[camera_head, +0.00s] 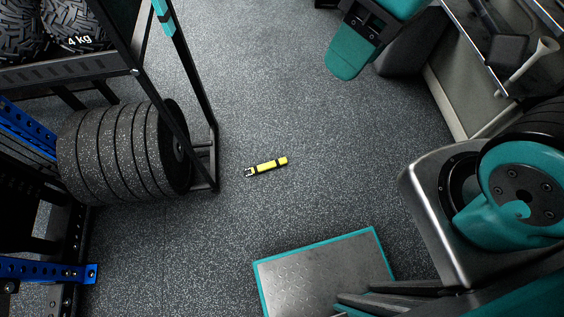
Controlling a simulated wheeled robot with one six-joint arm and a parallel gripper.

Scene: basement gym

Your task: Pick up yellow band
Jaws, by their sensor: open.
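The yellow band (267,166) lies on the dark speckled floor near the middle of the head view. It is small and narrow, yellow with black sections, and has a pale detail at its left end. It lies at a slight slant, its right end a little farther up the picture. Nothing covers it. My gripper is not in view.
A rack with thick speckled weight plates (113,152) stands left of the band. A teal-edged metal plate (325,271) is at the bottom, with teal and grey equipment (425,190) at right. A teal pad (352,45) is above. Floor (255,110) around the band is clear.

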